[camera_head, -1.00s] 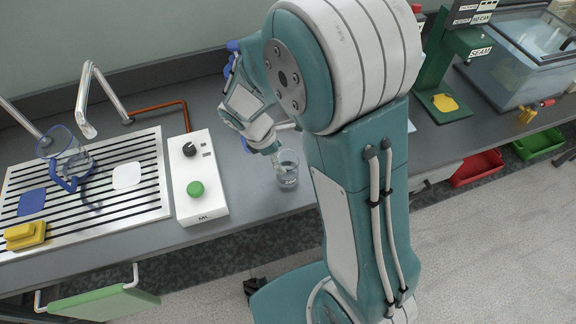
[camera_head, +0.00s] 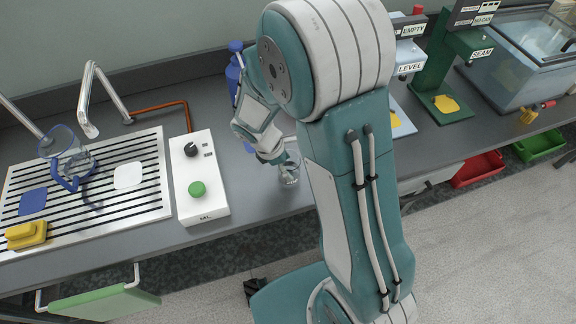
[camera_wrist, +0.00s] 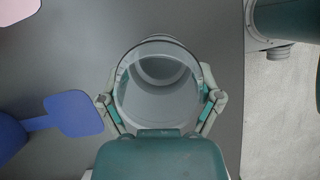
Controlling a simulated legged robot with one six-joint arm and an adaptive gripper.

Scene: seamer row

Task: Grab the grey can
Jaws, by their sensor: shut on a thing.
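The grey can (camera_wrist: 158,90) shows in the wrist view as an open-topped, see-through-looking grey cylinder seen from above. My gripper (camera_wrist: 160,98) has one finger on each side of it, and both touch its wall. In the head view the can (camera_head: 289,171) stands on the grey counter near its front edge, right of the white control box. My gripper (camera_head: 275,157) reaches down to it there, and my arm hides part of the can.
A white box (camera_head: 201,178) with a green button stands left of the can. A blue bottle (camera_head: 235,75) is behind my gripper. A ribbed drainboard (camera_head: 150,196) with a blue-rimmed jug (camera_head: 66,152) lies further left. Green and blue machines stand at right.

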